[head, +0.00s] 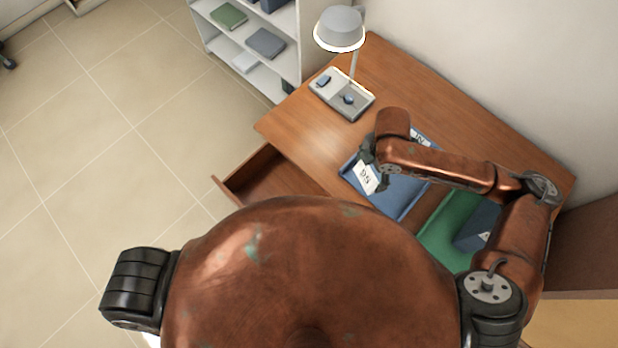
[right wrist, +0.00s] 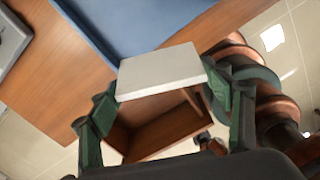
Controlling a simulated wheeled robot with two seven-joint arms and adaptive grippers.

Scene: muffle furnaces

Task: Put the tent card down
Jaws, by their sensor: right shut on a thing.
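The tent card (head: 367,178) is white with dark lettering on its face. My right gripper (head: 378,167) is shut on it, over the left part of the blue tray (head: 403,196) on the desk. In the right wrist view the card (right wrist: 160,72) shows as a pale panel between the two fingers of the gripper (right wrist: 172,92). The blue tray (right wrist: 130,25) is beyond it there. I cannot tell whether the card touches the tray. My arm hides part of the tray. My left gripper is out of view.
Another white lettered piece (head: 421,136) shows at the tray's far end, partly behind my arm. A green tray (head: 437,233) with a dark blue object (head: 476,228) lies to the right. A lamp (head: 341,30) and a grey organiser (head: 336,100) stand at the back left. A drawer (head: 262,178) is open.

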